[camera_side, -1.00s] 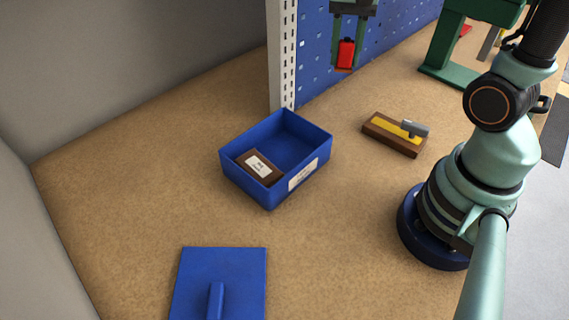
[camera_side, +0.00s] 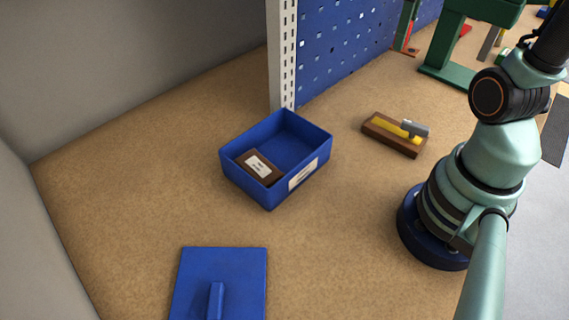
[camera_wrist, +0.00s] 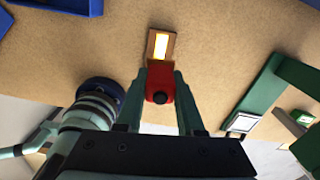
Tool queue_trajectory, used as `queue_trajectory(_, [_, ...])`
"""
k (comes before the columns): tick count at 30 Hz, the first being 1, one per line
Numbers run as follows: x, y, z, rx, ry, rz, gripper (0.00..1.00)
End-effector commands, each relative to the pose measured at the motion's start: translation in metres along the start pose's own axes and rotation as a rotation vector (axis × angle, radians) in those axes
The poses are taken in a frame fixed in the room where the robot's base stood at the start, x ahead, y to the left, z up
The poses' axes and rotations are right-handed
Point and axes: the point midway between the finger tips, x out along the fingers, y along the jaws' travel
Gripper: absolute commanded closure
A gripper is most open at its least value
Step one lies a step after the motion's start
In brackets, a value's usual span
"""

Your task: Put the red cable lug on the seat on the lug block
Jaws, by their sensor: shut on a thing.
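My gripper (camera_wrist: 160,76) is shut on the red cable lug (camera_wrist: 161,70), which sits between the two green fingertips with a dark round end facing the wrist camera. In the side view, a narrow green and red shape at the top looks like my fingers and the lug, partly cut off. A brown block with a yellow top strip (camera_side: 384,132), which seems to be the lug block, rests on the bench with a grey piece at its right end. In the wrist view this block (camera_wrist: 150,48) shows just beyond the lug, apart from it as far as I can tell.
A blue plate with a handle (camera_side: 240,275) lies at the front. A blue pegboard (camera_side: 340,50) stands behind, and a green machine (camera_side: 452,50) stands at the back right. Open bench lies between.

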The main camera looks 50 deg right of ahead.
Motion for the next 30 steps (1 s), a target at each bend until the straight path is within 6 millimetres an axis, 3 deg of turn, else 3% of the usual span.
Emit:
queue_trajectory(5, [-0.001, -0.004, -0.006, 0.131, 0.000, 0.000, 1.00])
queue_trajectory(8, [0.009, -0.004, -0.007, 0.151, 0.003, 0.002, 1.00])
queue_trajectory(24, [0.134, -0.004, -0.008, 0.149, 0.007, 0.005, 1.00])
queue_trajectory(30, [0.157, -0.004, -0.007, 0.149, 0.002, 0.002, 1.00])
